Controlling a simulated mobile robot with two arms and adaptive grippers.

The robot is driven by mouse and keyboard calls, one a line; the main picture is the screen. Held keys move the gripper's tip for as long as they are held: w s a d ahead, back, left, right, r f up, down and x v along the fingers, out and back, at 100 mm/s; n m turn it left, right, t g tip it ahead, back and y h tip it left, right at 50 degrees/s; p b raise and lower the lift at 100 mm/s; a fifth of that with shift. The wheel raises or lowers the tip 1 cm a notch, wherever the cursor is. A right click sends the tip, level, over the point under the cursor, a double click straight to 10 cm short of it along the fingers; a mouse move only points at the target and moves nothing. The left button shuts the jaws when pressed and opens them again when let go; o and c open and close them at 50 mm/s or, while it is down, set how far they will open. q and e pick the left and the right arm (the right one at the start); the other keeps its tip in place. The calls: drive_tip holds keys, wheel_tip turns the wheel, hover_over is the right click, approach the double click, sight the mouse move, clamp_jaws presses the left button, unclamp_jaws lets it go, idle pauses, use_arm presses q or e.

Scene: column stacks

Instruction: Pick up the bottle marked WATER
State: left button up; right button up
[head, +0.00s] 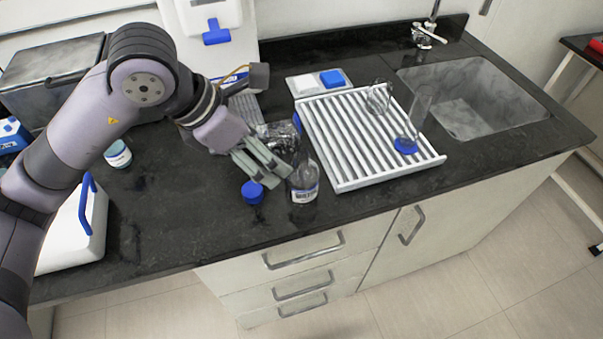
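A clear bottle with a dark neck and a white-and-blue label (304,184) stands upright near the counter's front edge in the head view. Its label is too small to read. My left gripper (280,176) is just left of this bottle, with its grey fingers pointing toward it and down. The fingertips are very close to the bottle's left side; I cannot tell whether they touch it. The finger gap is unclear at this angle. Another small jar with a label (118,154) stands to the left, behind my arm. My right gripper is out of view.
A blue cap-like item (252,192) lies below my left gripper. Crumpled clear or foil material (279,134) is behind it. A white ribbed rack (350,176) with glassware (419,108) is to the right, before the sink (475,90). A white blue-handled box (75,235) is at left.

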sight(302, 180)
use_arm(q)
drive_tip(key=p+x, duration=0.2)
drive_tip(key=x, duration=0.8)
drive_tip(key=shift+d+f, duration=0.1)
drive_tip(key=shift+d, duration=0.1)
drive_tip(key=p+x, duration=0.2)
drive_tip(key=x, duration=0.2)
drive_tip(key=shift+w+f, duration=0.15)
drive_tip(key=shift+f, duration=0.25)
drive_tip(key=shift+w+d+f, duration=0.1)
drive_tip(key=shift+d+f, duration=0.05)
drive_tip(key=shift+f, duration=0.1)
drive_tip(key=shift+c, duration=0.3)
drive_tip(key=c, duration=1.4)
